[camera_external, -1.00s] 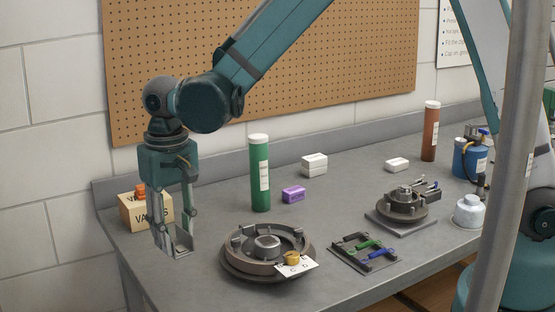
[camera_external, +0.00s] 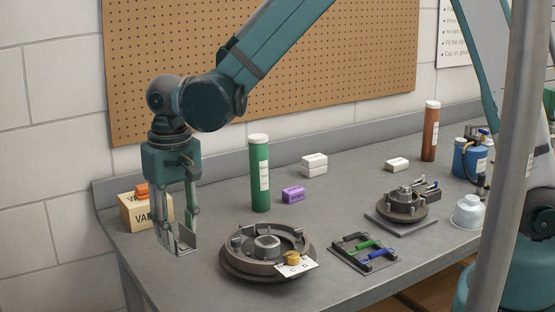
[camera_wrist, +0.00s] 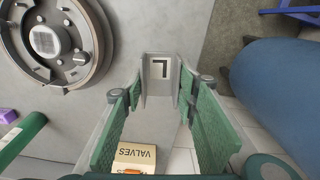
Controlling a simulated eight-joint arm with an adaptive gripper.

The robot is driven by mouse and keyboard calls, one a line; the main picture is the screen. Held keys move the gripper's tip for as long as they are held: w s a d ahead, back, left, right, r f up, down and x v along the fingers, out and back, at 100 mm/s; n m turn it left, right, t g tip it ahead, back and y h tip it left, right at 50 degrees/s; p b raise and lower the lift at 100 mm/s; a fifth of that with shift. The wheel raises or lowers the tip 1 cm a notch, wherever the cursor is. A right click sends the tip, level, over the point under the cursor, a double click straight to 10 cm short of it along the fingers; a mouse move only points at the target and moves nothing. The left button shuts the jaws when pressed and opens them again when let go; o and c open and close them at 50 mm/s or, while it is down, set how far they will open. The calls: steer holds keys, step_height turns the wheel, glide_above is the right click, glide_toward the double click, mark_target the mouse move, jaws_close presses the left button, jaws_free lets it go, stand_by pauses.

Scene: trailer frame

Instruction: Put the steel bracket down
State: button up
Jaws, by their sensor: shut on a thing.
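The steel bracket (camera_external: 183,246) is a grey metal piece at the lower end of my gripper (camera_external: 177,232), over the left end of the bench, left of the large round hub. In the wrist view the bracket (camera_wrist: 160,72), marked with a dark "7"-like shape on a pale patch, sits between the two green-padded fingers of my gripper (camera_wrist: 160,92). The fingers are shut on it. I cannot tell exactly how far its underside is from the bench top.
The grey bench (camera_external: 330,210) holds a brake hub (camera_external: 240,262) with a white tag, a green tube (camera_external: 260,175), a purple box (camera_external: 293,194) and a tool tray (camera_external: 350,262). A VALVES box (camera_external: 130,212) stands behind my gripper. A grey post (camera_external: 510,160) crosses the right side.

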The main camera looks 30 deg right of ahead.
steer(key=w+d, duration=0.3)
steer(key=d, duration=0.8)
steer(key=w+d, duration=0.4)
steer(key=d, duration=0.6)
steer(key=m, duration=0.2)
glide_above(319, 229)
steer(key=shift+w+r, duration=0.1)
steer(key=shift+r, duration=0.05)
steer(key=shift+f+b, duration=0.3)
steer(key=shift+f, duration=2.65)
steer(key=shift+f, duration=2.1)
steer(key=shift+f+b, duration=0.2)
steer(key=shift+b, duration=0.25)
